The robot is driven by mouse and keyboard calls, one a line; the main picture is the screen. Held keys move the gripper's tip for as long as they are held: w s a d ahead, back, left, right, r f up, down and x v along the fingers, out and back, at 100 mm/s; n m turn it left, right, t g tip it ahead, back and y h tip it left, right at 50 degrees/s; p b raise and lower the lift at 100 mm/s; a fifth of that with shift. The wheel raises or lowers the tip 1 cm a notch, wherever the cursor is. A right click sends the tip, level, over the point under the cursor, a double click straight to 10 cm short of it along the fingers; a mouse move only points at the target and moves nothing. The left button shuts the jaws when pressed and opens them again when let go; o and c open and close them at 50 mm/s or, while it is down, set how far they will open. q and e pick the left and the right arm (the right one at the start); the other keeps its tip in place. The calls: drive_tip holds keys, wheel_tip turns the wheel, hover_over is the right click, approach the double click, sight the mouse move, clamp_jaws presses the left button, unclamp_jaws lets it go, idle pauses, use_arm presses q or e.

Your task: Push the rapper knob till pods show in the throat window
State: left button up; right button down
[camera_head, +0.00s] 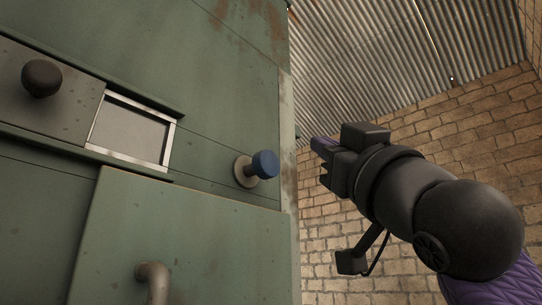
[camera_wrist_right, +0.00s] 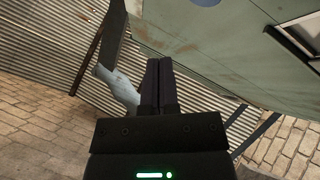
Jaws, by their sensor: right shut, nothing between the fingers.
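The rapper knob (camera_head: 265,163) is a blue round knob on a short stem with a pale collar, on the green machine's front near its right edge. A blue round shape (camera_wrist_right: 206,2), likely the knob, is cut off at the top of the right wrist view. The throat window (camera_head: 132,131) is a pale-framed opening left of the knob; it shows plain grey, with no pods seen. My right gripper (camera_head: 318,147) is shut and empty, to the right of the knob and apart from it. Its shut fingers show in the right wrist view (camera_wrist_right: 159,82). My left gripper is out of view.
A dark knob (camera_head: 41,78) sits on a slide plate left of the window. A bent handle (camera_head: 153,281) stands out from the lower green panel (camera_head: 200,245). A brick wall (camera_head: 445,130) and corrugated sheet (camera_head: 365,55) lie behind my right arm.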

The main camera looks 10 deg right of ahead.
sight(271, 166)
drive_tip(key=shift+w+a, duration=0.85)
drive_tip(key=shift+w, duration=0.25)
drive_tip(key=shift+w+a, duration=0.85)
drive_tip(key=shift+w, duration=0.25)
drive_tip(key=shift+w+p, duration=0.1)
drive_tip(key=shift+p, duration=0.2)
drive_tip(key=shift+w+a, duration=0.2)
drive_tip(key=shift+a, duration=0.05)
drive_tip(key=shift+w+a, duration=0.75)
drive_tip(key=shift+w, duration=0.25)
idle(1.8)
drive_tip(key=shift+s+d+b, duration=0.85)
drive_tip(key=shift+s+d, duration=0.1)
drive_tip(key=shift+s, duration=0.25)
